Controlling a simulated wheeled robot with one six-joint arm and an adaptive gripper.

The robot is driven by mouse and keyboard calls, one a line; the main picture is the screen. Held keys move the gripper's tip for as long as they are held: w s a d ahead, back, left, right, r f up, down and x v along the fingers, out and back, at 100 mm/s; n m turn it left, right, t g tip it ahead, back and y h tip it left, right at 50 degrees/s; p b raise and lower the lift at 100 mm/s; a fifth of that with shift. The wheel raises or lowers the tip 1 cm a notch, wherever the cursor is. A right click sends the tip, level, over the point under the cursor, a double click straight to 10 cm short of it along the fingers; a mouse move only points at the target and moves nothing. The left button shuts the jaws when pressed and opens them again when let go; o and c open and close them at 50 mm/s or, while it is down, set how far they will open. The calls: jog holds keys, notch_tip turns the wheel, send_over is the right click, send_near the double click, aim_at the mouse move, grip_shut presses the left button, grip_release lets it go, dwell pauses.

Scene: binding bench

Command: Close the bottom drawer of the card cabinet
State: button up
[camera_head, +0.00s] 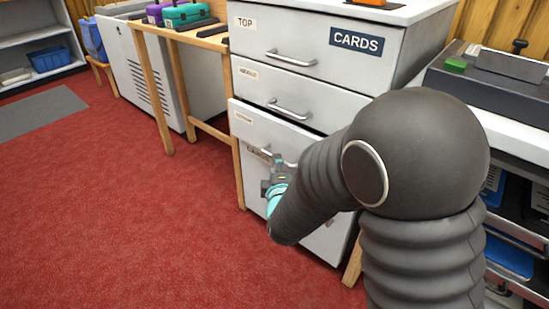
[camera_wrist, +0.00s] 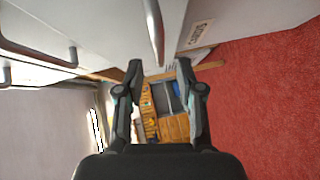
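The white card cabinet (camera_head: 365,72) has stacked drawers with bar handles and a blue CARDS sign. Its bottom drawer (camera_head: 242,135) seems to stand slightly proud of the drawers above; how far is hard to tell. My gripper (camera_head: 275,172) is in front of this drawer, close to its handle, and partly hides it with my arm. In the wrist view my gripper (camera_wrist: 159,70) is open, its fingers apart with nothing visibly held. The nearest handle (camera_wrist: 155,30) ends close to the gap between the fingertips; I cannot tell whether they touch. A paper label (camera_wrist: 199,32) is beside it.
A wooden table (camera_head: 150,70) carrying purple and green boxes stands left of the cabinet, its leg near the drawer. A worktop with a dark machine (camera_head: 470,85) is at the right, with trays below. The red carpet (camera_head: 150,225) is clear at the left and front.

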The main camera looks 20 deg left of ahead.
jog(key=shift+x, duration=2.55)
grip_shut()
